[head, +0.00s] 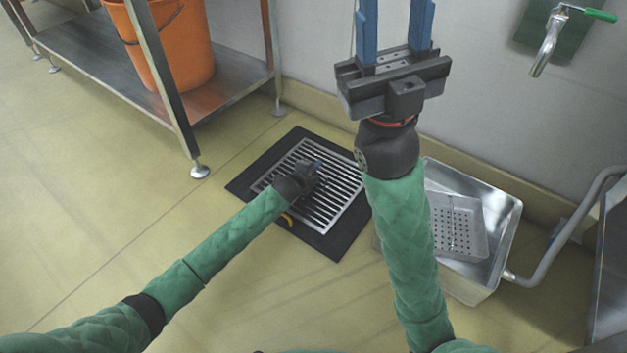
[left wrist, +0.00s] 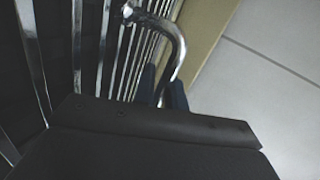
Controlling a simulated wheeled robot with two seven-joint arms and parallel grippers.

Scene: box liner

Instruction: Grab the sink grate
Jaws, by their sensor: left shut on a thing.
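The sink grate (head: 343,205) is a silver slatted metal panel over a dark square surround (head: 258,176) on the floor, mid-view. My left gripper (head: 318,165) is over the grate; its fingers are small and partly hidden by the wrist in the head view. In the left wrist view its blue fingertips (left wrist: 165,88) are shut on the grate's curved chrome handle (left wrist: 168,32), with the bars (left wrist: 105,45) behind. I cannot tell whether the grate is lifted. My right gripper (head: 395,22) is raised, empty and open, its blue fingers apart and cut off by the top edge.
A metal basin (head: 508,222) holding a perforated grey tray (head: 457,225) stands right of the grate, with a grey pipe (head: 572,232) beside it. A steel shelf (head: 100,72) with an orange bucket (head: 165,40) is at upper left. The wall is behind. Floor at left is clear.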

